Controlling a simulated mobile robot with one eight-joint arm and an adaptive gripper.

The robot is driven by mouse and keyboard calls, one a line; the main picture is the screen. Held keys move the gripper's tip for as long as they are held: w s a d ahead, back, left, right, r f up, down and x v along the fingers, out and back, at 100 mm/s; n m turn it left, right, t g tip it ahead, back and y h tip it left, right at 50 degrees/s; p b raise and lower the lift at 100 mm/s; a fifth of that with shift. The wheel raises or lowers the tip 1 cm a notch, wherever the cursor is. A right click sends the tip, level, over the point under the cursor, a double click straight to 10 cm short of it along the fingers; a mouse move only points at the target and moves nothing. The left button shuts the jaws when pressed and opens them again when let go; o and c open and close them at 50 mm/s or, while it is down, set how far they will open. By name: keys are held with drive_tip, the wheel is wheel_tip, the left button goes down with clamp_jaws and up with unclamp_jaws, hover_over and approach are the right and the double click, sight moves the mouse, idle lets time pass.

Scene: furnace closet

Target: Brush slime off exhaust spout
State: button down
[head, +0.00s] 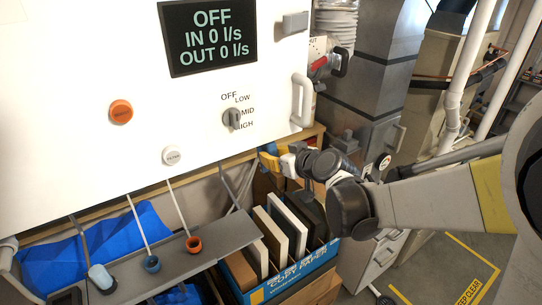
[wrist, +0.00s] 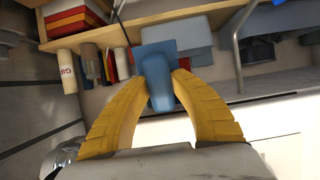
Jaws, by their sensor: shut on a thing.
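My gripper (head: 272,161) is beneath the right end of the white machine, in front of a wooden shelf edge. In the wrist view its yellow fingers (wrist: 160,88) are shut on a blue tool (wrist: 158,85), which has a rounded handle and a flat, square part behind it. Bristles cannot be made out. In the head view a red and grey fitting (head: 322,64), partly labelled "UT", is on the machine's right side; it may be the exhaust spout. It is above and right of my gripper, apart from it. No slime can be made out.
The white machine (head: 80,120) has an "OFF" display (head: 208,38), a knob (head: 232,118) and a handle (head: 302,100). A metal duct (head: 370,70) rises at the right.

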drive_tip(key=shift+w+d, duration=0.5)
drive_tip(key=shift+d, duration=0.15)
drive_tip(key=shift+a, duration=0.1)
drive_tip(key=shift+s+a, duration=0.65)
drive_tip(key=shift+a, duration=0.2)
drive_tip(key=s+d, duration=0.4)
drive_tip(key=s, duration=0.2)
drive_tip(key=shift+s+d, duration=0.25)
